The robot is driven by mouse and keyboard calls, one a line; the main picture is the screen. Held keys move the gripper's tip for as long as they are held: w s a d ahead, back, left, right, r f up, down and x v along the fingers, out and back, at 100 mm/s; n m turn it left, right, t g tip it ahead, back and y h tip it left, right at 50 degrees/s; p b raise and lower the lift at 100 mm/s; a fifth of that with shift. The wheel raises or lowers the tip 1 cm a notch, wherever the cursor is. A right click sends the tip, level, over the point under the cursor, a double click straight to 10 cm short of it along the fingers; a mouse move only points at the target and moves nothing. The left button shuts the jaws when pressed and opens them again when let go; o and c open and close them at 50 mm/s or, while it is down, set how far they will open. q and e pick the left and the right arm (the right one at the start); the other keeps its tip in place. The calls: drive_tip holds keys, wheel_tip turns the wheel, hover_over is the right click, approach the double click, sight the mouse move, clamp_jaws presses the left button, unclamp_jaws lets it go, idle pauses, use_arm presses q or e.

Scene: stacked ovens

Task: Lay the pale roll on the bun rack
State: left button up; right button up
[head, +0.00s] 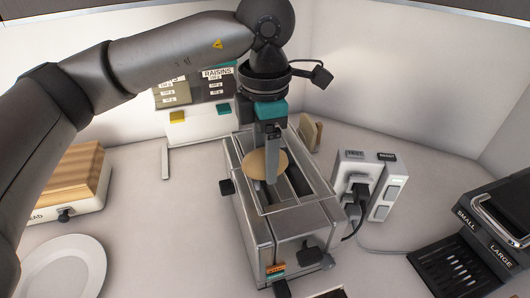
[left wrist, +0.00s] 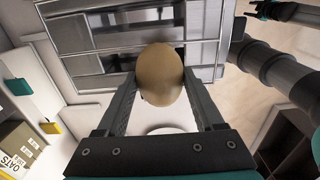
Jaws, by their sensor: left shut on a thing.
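The pale roll (head: 256,166) is a smooth tan oval. My left gripper (head: 271,170) is shut on it, with a finger on each side of the roll in the left wrist view (left wrist: 161,76). It holds the roll over the top of a long metal toaster (head: 262,222), whose slots and rails show around and below it. The rails (head: 300,204) along the toaster's top look like the bun rack. The roll hides part of them, and I cannot tell whether it touches them. My right gripper appears to show, dark, at the top right of the left wrist view (left wrist: 290,12).
A socket block with a plug (head: 368,185) and cable stands right of the toaster. A black appliance (head: 485,240) is at lower right. A plate (head: 65,268) and a wooden-lidded bread box (head: 68,180) are at left. Cereal dispensers (head: 195,105) stand behind. The counter left of the toaster is clear.

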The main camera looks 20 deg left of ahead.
use_arm(q)
drive_tip(key=shift+f, duration=0.3)
